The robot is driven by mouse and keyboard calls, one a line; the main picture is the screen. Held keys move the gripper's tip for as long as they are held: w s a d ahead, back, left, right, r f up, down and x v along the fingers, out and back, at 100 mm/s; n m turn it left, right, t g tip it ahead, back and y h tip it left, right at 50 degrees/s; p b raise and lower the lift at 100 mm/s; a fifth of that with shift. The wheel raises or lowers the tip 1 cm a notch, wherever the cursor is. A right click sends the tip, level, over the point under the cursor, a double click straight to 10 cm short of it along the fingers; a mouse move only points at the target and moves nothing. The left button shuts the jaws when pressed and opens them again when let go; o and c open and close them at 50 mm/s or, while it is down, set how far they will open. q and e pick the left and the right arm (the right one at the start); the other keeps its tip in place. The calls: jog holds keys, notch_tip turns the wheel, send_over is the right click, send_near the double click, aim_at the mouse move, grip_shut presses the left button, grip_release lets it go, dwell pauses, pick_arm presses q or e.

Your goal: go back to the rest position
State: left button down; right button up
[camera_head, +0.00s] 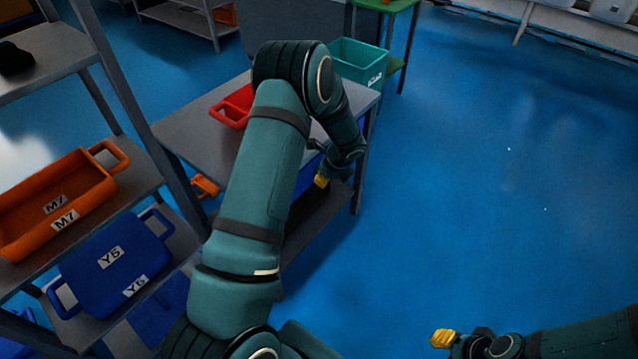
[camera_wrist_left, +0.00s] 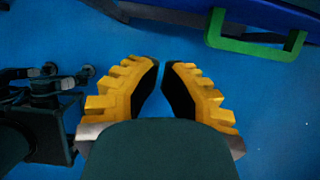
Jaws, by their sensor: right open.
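My left arm reaches forward over the grey table in the head view, bent downward at its elbow. My left gripper (camera_head: 321,181) hangs by the table's right edge, mostly hidden by its own wrist. In the left wrist view its two yellow fingers (camera_wrist_left: 161,66) have a narrow gap with blue floor between them, and nothing is held. My right gripper (camera_head: 440,338) is at the bottom right of the head view, over clear floor. Its yellow fingertips show small; it is open and no held object shows.
The grey table (camera_head: 190,140) holds a red bin (camera_head: 232,106), close to my left arm. A teal bin (camera_head: 358,62) stands behind. The left shelf holds an orange tray (camera_head: 60,205) and a blue crate (camera_head: 115,265). A green handle (camera_wrist_left: 255,47) is near my left fingers. The right floor is free.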

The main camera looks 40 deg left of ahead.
pick_arm(q)
jog(key=shift+v, duration=1.15)
jog(key=s+d+f+n+h, duration=0.3)
jog(key=s+d, duration=0.1)
jog(key=d, duration=0.4)
jog(key=s+d+f+n+h, duration=0.25)
jog(key=s+d+n, duration=0.2)
jog(key=d, duration=0.35)
jog(key=s+d+n+t+h, duration=0.1)
jog(key=s+d+n+h, duration=0.2)
jog(key=s+d+n, duration=0.8)
jog(key=shift+s+d+f+n, duration=0.15)
jog(key=shift+s+d+n, duration=0.1)
jog(key=shift+s+n, duration=0.65)
jog(key=shift+s, duration=0.15)
